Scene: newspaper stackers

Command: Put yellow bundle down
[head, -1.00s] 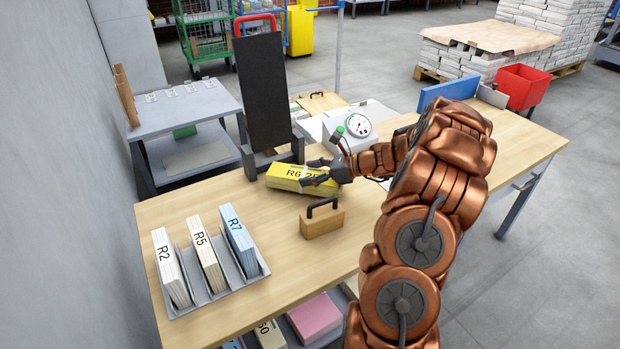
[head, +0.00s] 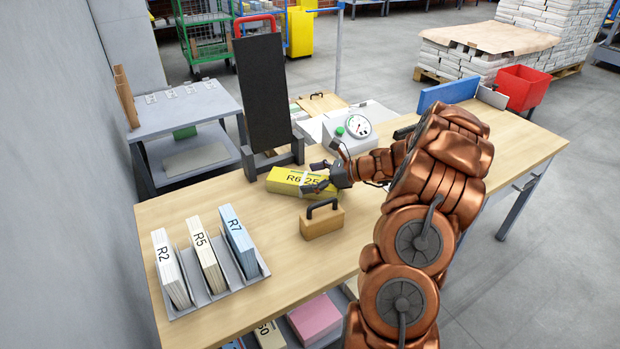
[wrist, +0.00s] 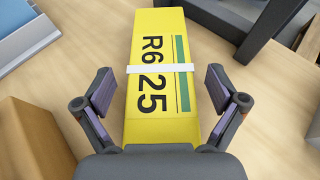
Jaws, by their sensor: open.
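The yellow bundle (head: 291,181), marked R6 25, lies flat on the wooden table (head: 380,240), in front of the black upright board. In the wrist view the bundle (wrist: 158,105) has a white band across it and a green stripe. My gripper (head: 318,177) is at the bundle's right end. In the wrist view my gripper (wrist: 160,95) is open, with one finger on each side of the bundle and a visible gap on both sides.
A wooden block with a black handle (head: 321,221) stands close in front of the bundle. A grey rack (head: 215,293) holds bundles R2, R5 and R7 at the left. The black board (head: 262,90) and a dial scale (head: 350,135) stand behind. Bare tabletop lies between rack and bundle.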

